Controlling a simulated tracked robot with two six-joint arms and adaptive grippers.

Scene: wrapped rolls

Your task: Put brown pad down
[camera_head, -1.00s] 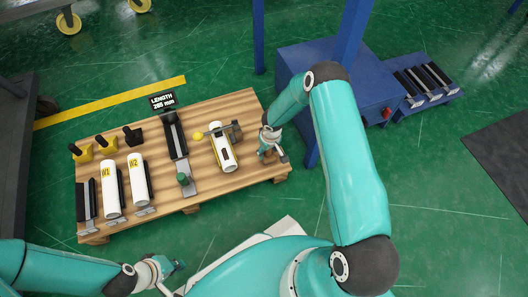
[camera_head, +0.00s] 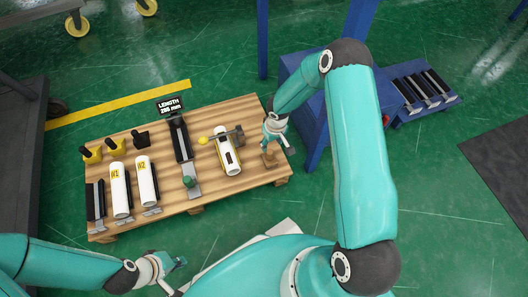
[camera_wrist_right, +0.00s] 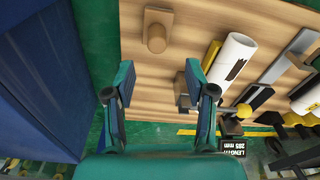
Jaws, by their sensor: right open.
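The brown pad (camera_head: 270,158), a block with a round knob, sits on the right end of the wooden board. It also shows in the right wrist view (camera_wrist_right: 156,32), beyond my fingertips. My right gripper (camera_head: 275,142) is open and empty just behind the pad; in the wrist view its fingers (camera_wrist_right: 157,82) are spread with a gap between them and the pad. My left gripper (camera_head: 174,268) is low in the head view, away from the board; its jaws are too small to read.
A white roll with a dark label (camera_head: 228,157) lies left of the pad, near a yellow-knobbed tool (camera_head: 203,141). Rolls W1 (camera_head: 120,190) and W2 (camera_head: 147,181) lie further left. A blue cabinet (camera_head: 308,85) stands close behind my right arm.

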